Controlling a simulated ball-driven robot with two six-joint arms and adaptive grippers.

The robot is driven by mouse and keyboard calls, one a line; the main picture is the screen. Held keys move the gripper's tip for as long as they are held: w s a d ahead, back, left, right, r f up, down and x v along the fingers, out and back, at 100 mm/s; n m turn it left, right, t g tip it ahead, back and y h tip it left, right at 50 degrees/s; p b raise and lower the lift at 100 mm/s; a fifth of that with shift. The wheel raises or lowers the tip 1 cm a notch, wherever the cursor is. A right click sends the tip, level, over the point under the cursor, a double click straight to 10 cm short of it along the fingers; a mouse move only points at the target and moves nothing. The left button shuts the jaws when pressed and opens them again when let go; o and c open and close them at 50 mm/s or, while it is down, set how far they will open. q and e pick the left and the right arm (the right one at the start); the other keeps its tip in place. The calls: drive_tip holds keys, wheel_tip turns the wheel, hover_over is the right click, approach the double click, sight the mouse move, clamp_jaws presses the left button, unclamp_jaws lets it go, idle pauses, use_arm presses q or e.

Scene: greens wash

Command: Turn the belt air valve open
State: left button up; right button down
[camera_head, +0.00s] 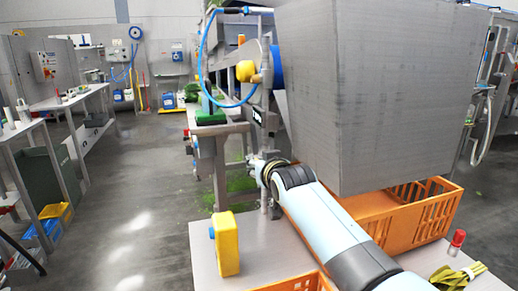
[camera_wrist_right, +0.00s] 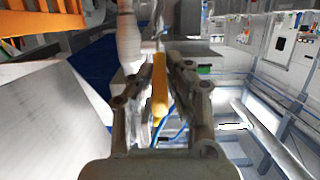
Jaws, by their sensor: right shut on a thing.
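In the right wrist view a narrow yellow handle (camera_wrist_right: 160,88), which I take to be the belt air valve's lever, lies lengthwise between the fingers of my right gripper (camera_wrist_right: 158,76). The fingers are shut on it. In the head view my right arm comes in from the bottom right, and its gripper end (camera_head: 258,166) is at the steel frame post below the belt. There the wrist hides the handle and most of the fingers. I cannot tell the valve's exact angle. My left gripper is not in view.
A big grey steel box (camera_head: 372,85) overhangs my right arm. An orange crate (camera_head: 405,228) stands beneath it. A yellow block-shaped thing (camera_head: 227,245) stands on the grey table (camera_head: 205,262). A blue hose (camera_head: 203,60) loops near a yellow knob (camera_head: 246,71). Floor at left is open.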

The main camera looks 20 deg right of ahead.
drive_tip(key=r+g+p, duration=0.1)
drive_tip(key=p, duration=0.1)
drive_tip(key=r+g+p, duration=0.1)
drive_tip(key=p, duration=0.2)
drive_tip(key=shift+w+r+g, duration=0.2)
drive_tip(key=shift+w+g, duration=0.1)
drive_tip(key=shift+w, duration=0.1)
drive_tip(key=shift+w+r+g+p, duration=0.2)
drive_tip(key=shift+g+p, duration=0.5)
drive_tip(key=shift+p, duration=0.5)
drive_tip(key=shift+f, duration=0.1)
drive_tip(key=c, duration=1.3)
unclamp_jaws()
drive_tip(key=shift+w, duration=0.1)
drive_tip(key=v, duration=1.2)
